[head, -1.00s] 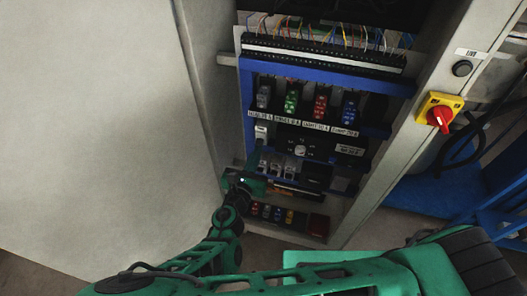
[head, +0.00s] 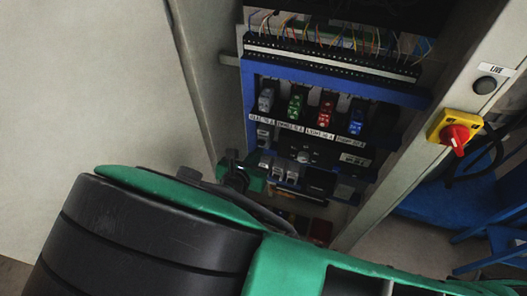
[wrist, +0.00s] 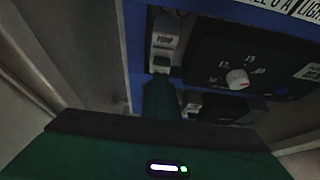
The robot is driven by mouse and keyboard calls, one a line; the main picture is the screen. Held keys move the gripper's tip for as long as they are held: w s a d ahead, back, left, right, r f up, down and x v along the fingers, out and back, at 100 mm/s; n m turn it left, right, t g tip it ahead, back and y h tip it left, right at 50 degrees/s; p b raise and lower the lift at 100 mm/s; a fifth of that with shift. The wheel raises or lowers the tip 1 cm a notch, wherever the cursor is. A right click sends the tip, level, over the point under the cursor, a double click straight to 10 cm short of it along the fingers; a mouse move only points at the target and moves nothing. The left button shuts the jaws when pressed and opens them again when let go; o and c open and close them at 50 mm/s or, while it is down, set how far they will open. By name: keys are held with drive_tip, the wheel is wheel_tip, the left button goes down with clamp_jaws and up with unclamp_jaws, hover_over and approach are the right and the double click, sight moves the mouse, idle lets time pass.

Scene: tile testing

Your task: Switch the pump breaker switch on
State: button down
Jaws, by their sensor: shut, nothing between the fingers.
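The pump breaker (wrist: 165,42) is a light grey module marked PUMP, at the top centre left of the wrist view. It also shows in the head view, small, at the left of the blue panel (head: 263,133). My gripper (wrist: 160,82) is shut and empty, its green fingers pointing up at the breaker's lower end. The fingertips look very close below the switch; I cannot tell if they touch it. In the head view my gripper (head: 261,162) is at the left edge of the panel, partly behind my arm.
Beside the breaker is a dial (wrist: 237,79) with a white knob. Coloured breakers, including a red one (head: 326,110), stand above. The cabinet wall (head: 205,80) is close on the left. A red rotary switch (head: 455,137) on yellow is at right.

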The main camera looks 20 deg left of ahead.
drive_tip(key=shift+r, duration=0.15)
drive_tip(key=shift+r, duration=0.65)
